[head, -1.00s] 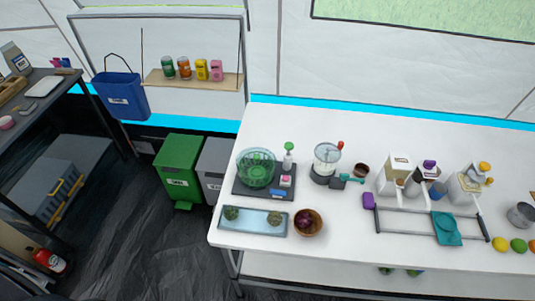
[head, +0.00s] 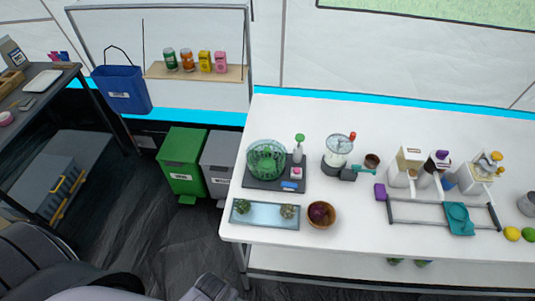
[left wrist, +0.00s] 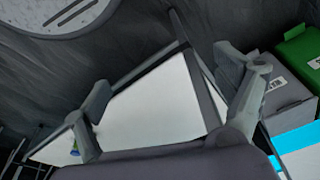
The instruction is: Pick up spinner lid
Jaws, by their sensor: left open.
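A green see-through spinner bowl (head: 266,160) stands on a dark tray on the white table in the head view. I cannot make out the spinner lid for certain. A clear round vessel (head: 338,150) with a red knob stands to the right of the bowl. My left gripper (left wrist: 163,78) is open and empty in the left wrist view, its two fingers wide apart. It is apart from the bowl. My right gripper is not in view.
A green-topped pump bottle (head: 298,150) stands beside the bowl. A pale blue tray (head: 265,223) and a wooden bowl (head: 321,219) are at the table's front left. White dispensers stand to the right. A green bin (head: 183,158) and a grey bin (head: 217,160) stand left of the table.

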